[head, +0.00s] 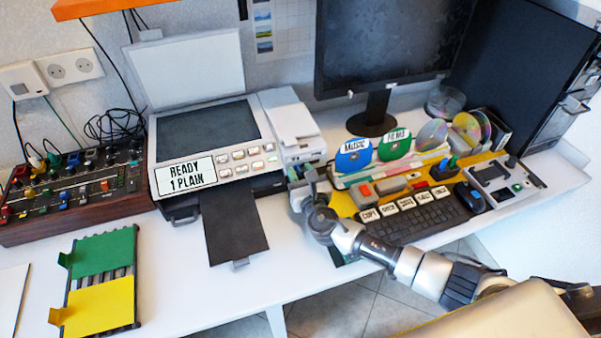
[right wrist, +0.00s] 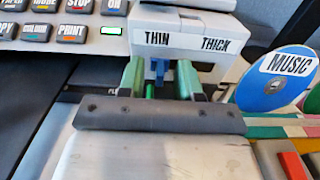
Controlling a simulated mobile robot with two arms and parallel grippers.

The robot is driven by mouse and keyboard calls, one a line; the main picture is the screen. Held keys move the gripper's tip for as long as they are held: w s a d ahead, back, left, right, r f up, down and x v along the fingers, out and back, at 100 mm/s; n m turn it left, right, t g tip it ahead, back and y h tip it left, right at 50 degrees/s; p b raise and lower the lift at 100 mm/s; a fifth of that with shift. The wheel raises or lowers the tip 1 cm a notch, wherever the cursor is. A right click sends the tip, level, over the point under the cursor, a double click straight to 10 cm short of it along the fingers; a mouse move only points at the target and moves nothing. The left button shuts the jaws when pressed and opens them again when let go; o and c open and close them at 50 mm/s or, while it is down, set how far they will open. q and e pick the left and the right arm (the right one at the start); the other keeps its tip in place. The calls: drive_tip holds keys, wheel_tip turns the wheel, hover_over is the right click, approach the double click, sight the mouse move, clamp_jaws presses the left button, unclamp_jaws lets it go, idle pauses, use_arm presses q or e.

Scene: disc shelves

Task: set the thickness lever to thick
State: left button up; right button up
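The printer (head: 215,135) stands at the middle left of the desk, with its display reading "READY 1 PLAIN". On its right-hand unit, the right wrist view shows a label (right wrist: 187,41) with THIN at left and THICK at right. The blue thickness lever (right wrist: 159,72) is below the word THIN. My right gripper (right wrist: 161,82) is open, with its green fingers on either side of the lever. Whether a finger touches the lever I cannot tell. In the head view my right gripper (head: 306,176) is at the printer's right unit and the lever is hidden. My left gripper is not in view.
A blue MUSIC disc (right wrist: 274,80) stands close to the right of my gripper. A keyboard (head: 415,218), a button panel and a disc rack are at right. The printer's dark tray (head: 233,225) juts forward at left. A mixer (head: 75,190) is at far left.

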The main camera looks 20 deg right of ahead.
sight(317, 161)
drive_tip(key=shift+w, duration=0.1)
clamp_jaws()
drive_tip(key=shift+d, duration=0.15)
drive_tip(key=d+b, duration=0.1)
drive_tip(key=d, duration=0.4)
drive_tip(key=shift+w+d, duration=0.1)
drive_tip(key=shift+c, duration=0.7)
unclamp_jaws()
drive_tip(key=shift+o, duration=0.7)
drive_tip(key=shift+d, duration=0.1)
